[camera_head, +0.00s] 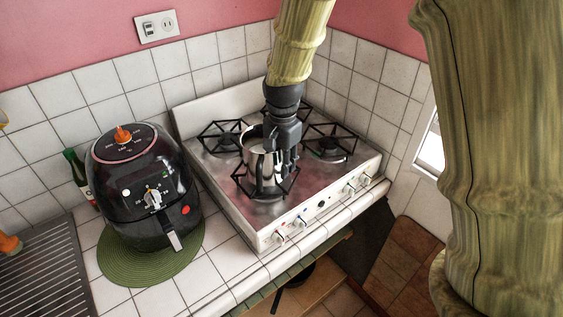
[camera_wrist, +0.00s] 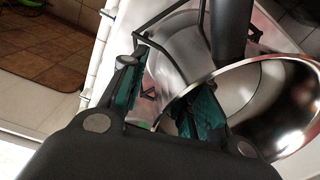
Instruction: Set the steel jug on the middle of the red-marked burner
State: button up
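The steel jug (camera_head: 259,160), with a black handle toward the front, stands upright over the front burner (camera_head: 278,188) of the white stove. Its base is partly hidden, so I cannot tell how exactly it is centred. The stove top looks reddish around this burner; I see no clearer red mark. My gripper (camera_head: 287,158) is at the jug's right side, pointing down. In the wrist view, the jug's round rim (camera_wrist: 285,62) is at the right. My gripper's fingers (camera_wrist: 165,100) are apart, on either side of the jug's wall, with a visible gap beside it.
Other black burner grates stand at the left (camera_head: 222,137), right (camera_head: 331,143) and back. A black air fryer (camera_head: 140,190) on a green round mat (camera_head: 128,265) is left of the stove. A green bottle (camera_head: 76,170) stands behind it. Tiled walls close the back and right.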

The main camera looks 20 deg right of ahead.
notch_tip(320, 180, up, 12)
dwell(0.6)
jog(key=shift+s, duration=0.15)
dwell(0.3)
